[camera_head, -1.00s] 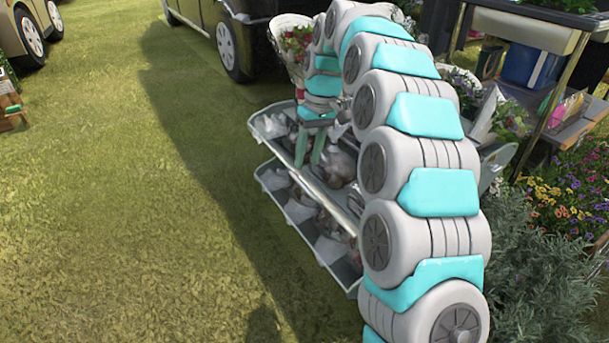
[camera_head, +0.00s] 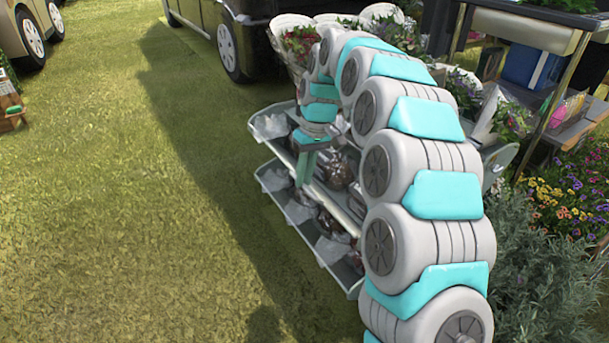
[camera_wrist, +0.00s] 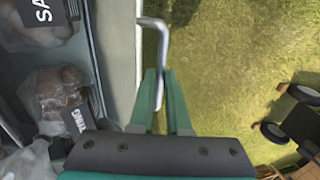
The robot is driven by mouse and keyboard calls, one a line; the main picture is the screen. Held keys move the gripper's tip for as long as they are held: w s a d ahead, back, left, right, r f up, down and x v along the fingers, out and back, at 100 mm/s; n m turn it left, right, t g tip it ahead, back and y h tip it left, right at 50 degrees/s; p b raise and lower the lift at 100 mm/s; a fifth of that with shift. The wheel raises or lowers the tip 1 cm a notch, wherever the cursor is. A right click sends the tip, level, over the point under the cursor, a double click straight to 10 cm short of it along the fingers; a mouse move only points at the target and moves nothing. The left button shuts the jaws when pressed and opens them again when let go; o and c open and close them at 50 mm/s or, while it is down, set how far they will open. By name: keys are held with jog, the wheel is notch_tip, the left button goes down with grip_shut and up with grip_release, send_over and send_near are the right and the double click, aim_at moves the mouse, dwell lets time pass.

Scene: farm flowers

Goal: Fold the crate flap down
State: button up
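A two-tier grey flower stand shows its upper crate (camera_head: 262,130) and lower crate (camera_head: 312,238) in the head view. A pale flap or front wall (camera_wrist: 118,60) runs along the crate's edge in the wrist view. A bent metal handle (camera_wrist: 163,40) sticks out from its outer side. My gripper (camera_wrist: 161,75) has its two green fingers close together on either side of the handle's bar, and they look shut on it. In the head view my gripper (camera_head: 305,170) is at the outer edge of the upper crate, fingers pointing down.
Bagged bulbs with dark labels (camera_wrist: 62,95) lie inside the crate. A bouquet (camera_head: 300,42) stands behind the stand, with a parked van (camera_head: 228,40) beyond. Flowering plants (camera_head: 565,200) and a table are on the right. Open grass (camera_head: 120,200) lies to the left.

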grip_shut()
dwell(0.6)
jog(key=shift+a, duration=0.1)
dwell(0.4)
jog(key=shift+s+a+f+t+h, duration=0.3)
jog(key=s+a+f+t+h, duration=0.2)
jog(key=a+f+h, duration=0.1)
jog(key=f, duration=0.3)
jog(key=s+a+f+t+h+b, duration=0.1)
jog(key=s+a+f+h, duration=0.1)
jog(key=f, duration=0.4)
jog(key=shift+a+t+h, duration=0.4)
jog(key=shift+a, duration=0.05)
jog(key=shift+o, duration=2.3)
grip_release()
jog(key=shift+a, duration=0.15)
jog(key=shift+o, duration=0.5)
